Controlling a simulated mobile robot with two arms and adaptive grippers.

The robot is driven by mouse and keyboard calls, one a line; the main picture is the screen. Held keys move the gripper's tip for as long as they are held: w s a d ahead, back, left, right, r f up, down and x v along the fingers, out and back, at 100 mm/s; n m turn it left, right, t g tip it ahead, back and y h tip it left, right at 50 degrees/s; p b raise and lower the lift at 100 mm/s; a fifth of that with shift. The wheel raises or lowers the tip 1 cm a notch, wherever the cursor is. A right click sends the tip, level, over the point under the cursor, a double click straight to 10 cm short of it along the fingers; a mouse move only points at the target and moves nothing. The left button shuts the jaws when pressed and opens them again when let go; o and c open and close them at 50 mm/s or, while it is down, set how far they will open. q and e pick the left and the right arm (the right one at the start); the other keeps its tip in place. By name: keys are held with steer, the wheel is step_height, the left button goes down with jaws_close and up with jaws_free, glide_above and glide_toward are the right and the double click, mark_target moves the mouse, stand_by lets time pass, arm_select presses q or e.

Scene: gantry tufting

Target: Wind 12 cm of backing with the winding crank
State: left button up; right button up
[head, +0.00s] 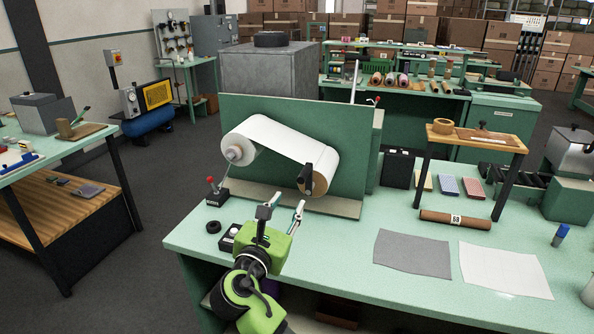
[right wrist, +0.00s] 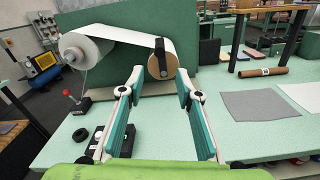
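The winding stand (head: 345,125) is a green upright panel on the bench. A white roll (head: 236,152) is at its left, and the white backing (head: 280,138) runs from it to the roll with a brown core (head: 321,182) at right. The black winding crank (head: 305,178) sits on the front of that right roll; the crank (right wrist: 160,48) also shows in the right wrist view, between and beyond the fingertips. My right gripper (head: 284,203) is open and empty, in front of the stand, apart from the crank. In the right wrist view its fingers (right wrist: 158,80) are wide apart. My left gripper is out of view.
A red-knobbed lever (head: 212,185), a black ring (head: 213,227) and a small control box (head: 229,236) stand left of my gripper. To the right lie a grey sheet (head: 411,252), a white sheet (head: 505,268) and a brown tube (head: 455,219). A small raised shelf (head: 478,138) stands behind them.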

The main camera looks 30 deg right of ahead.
mark_target(303, 177)
steer(key=p+x, duration=0.3)
steer(key=x, duration=0.9)
steer(key=shift+d+r, duration=0.1)
steer(key=shift+r, duration=0.1)
steer(key=shift+w+d, duration=0.45)
jaws_close()
